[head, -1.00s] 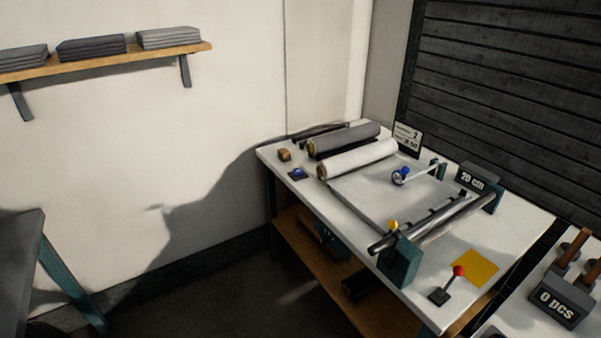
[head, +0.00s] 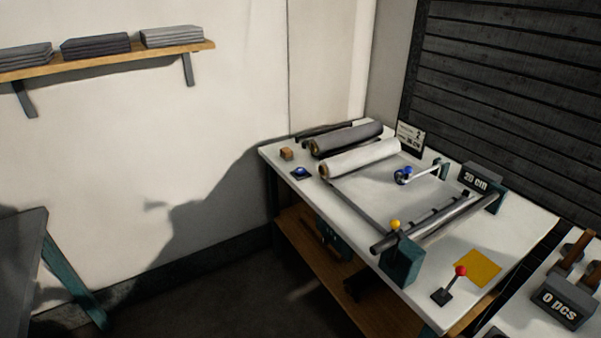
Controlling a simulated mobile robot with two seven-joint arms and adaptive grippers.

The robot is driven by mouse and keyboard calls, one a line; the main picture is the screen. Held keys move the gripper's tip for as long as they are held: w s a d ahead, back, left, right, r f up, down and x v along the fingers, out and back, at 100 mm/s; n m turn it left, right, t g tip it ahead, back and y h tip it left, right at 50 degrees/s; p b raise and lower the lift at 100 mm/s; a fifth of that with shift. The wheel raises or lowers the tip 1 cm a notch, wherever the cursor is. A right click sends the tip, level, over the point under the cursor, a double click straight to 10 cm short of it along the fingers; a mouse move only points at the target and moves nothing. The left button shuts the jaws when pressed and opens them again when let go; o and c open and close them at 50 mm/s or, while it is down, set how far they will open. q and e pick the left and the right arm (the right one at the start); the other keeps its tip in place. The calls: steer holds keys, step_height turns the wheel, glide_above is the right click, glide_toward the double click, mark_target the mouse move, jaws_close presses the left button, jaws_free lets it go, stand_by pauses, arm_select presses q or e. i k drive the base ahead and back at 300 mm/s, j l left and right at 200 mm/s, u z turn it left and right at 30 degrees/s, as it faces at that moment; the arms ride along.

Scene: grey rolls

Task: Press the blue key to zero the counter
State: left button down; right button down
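The blue key (head: 300,171) is a small blue dome on a dark base. It sits near the left edge of the white worktable (head: 350,213), in front of a small brown block. The counter (head: 481,178) that I can read on this table is a dark box showing "20 cm", at the table's right rear. Another dark box, on the table at the far right, reads "0 pcs" (head: 562,306). I cannot tell which display the blue key belongs to. Neither of my grippers shows in the head view.
A grey roll (head: 347,138) and a white roll (head: 362,158) lie behind a metal bar (head: 430,222). A blue-knobbed crank (head: 404,176), a yellow knob (head: 395,224) and a red-knobbed lever (head: 460,271) stick up. A yellow square (head: 478,268) lies at front right. Open floor is left of the table.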

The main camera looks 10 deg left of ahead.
mark_target(299, 170)
steer(key=i+j+z, duration=0.15)
steer(key=i+j, duration=0.15)
steer(key=i+j+z, duration=0.15)
steer(key=i+j, duration=0.15)
steer(key=i+j+z, duration=0.15)
steer(key=i+j, duration=0.2)
steer(key=i+j+z, duration=0.2)
steer(key=j, duration=0.2)
steer(key=i+j+z, duration=0.15)
steer(key=i+j, duration=0.15)
steer(key=j, duration=0.15)
steer(key=i+j+z, duration=0.15)
steer(key=j, duration=0.3)
steer(key=i, duration=0.05)
